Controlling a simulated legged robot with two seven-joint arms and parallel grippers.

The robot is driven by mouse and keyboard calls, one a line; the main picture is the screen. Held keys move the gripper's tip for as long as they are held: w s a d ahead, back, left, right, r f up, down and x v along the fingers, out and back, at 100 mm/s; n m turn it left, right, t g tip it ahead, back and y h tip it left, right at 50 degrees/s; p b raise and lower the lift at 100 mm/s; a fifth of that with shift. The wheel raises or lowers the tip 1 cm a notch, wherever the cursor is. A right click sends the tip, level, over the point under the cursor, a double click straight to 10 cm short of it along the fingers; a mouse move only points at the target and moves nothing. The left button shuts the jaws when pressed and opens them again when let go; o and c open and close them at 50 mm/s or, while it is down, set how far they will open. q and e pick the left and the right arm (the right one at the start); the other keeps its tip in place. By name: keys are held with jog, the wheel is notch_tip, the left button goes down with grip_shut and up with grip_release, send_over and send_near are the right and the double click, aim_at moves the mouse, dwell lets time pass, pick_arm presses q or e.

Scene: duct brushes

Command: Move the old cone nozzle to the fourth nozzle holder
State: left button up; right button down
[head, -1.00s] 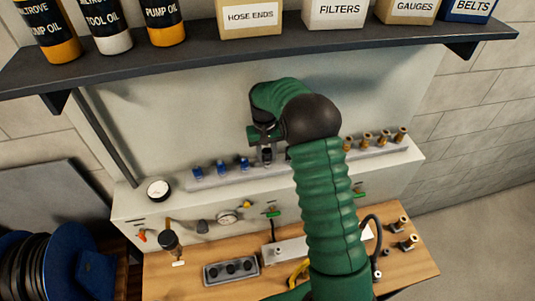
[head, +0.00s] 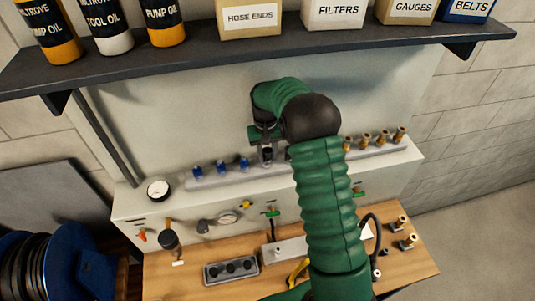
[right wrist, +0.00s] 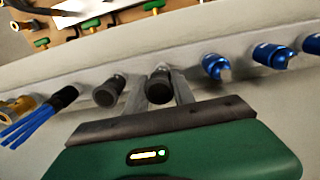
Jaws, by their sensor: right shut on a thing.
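The dark nozzle (head: 267,154), which I take for the old cone nozzle, is upright at the grey rail, right beside the blue-topped fittings (head: 244,163). My right gripper (head: 265,142) is shut on it from above. In the right wrist view the nozzle (right wrist: 159,87) sits between the two grey fingers (right wrist: 160,94). Whether it is fully seated in its holder is hidden. A second dark nozzle (right wrist: 107,93) stands to its left there, apart from the fingers. My green right arm hides the middle of the rail in the head view. My left gripper is not in view.
Several brass fittings (head: 367,139) stand at the rail's right end. A blue-bristled brush (right wrist: 25,128) is near the left edge of the wrist view. A shelf (head: 260,61) with boxes and bottles overhangs the rail. A wooden bench (head: 190,256) with a black-knobbed plate (head: 231,270) lies below.

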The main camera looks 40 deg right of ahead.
aim_at(266, 150)
jog(key=shift+a, duration=0.15)
jog(key=shift+f, duration=0.4)
dwell(0.4)
jog(key=c, duration=1)
grip_release()
jog(key=shift+o, duration=0.2)
jog(key=shift+r+b, duration=0.35)
jog(key=shift+b, duration=0.15)
notch_tip(266, 150, up, 6)
jog(key=shift+w+f+b, duration=0.15)
jog(key=shift+f+b, duration=0.05)
jog(key=shift+b, duration=0.95)
jog(key=shift+r, duration=0.55)
